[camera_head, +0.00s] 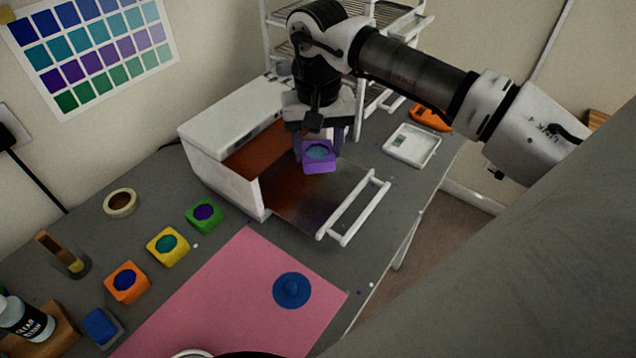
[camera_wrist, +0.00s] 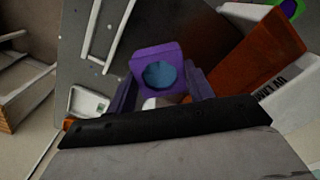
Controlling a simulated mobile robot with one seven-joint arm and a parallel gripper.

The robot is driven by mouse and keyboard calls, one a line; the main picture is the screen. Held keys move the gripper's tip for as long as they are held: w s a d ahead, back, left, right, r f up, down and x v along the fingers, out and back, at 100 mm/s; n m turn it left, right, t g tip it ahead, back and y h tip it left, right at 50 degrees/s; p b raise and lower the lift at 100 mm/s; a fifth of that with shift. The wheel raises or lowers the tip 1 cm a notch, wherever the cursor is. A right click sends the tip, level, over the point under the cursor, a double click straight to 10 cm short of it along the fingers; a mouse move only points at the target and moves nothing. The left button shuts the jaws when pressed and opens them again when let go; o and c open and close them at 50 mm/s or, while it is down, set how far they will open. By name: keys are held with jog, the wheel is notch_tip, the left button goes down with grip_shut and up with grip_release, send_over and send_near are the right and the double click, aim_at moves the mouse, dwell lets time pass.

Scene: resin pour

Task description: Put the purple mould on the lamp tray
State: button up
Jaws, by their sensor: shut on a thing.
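The purple mould (camera_head: 319,163), a small block with a round blue fill, is between the fingers of my gripper (camera_head: 320,145). The wrist view also shows the mould (camera_wrist: 158,72) between the fingertips (camera_wrist: 160,85). My gripper is shut on it and holds it upright over the lamp tray. The lamp tray (camera_head: 305,205) is a dark plate with a white double-bar handle, pulled out of the white lamp box (camera_head: 222,150). I cannot tell whether the mould touches the tray.
Green (camera_head: 204,215), yellow (camera_head: 167,246) and orange (camera_head: 127,282) moulds stand left of a pink mat (camera_head: 235,290) bearing a blue disc (camera_head: 292,290). A white scale (camera_head: 412,145) lies right of the tray. A wire rack (camera_head: 385,100) stands behind my gripper.

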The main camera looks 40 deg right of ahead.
aim_at(318, 186)
jog(key=shift+f+b, duration=1.7)
jog(key=shift+f, duration=1.7)
jog(key=shift+f, duration=0.15)
jog(key=o, duration=1)
notch_tip(318, 186, up, 12)
jog(key=shift+r+b, duration=0.2)
jog(key=shift+b, duration=0.55)
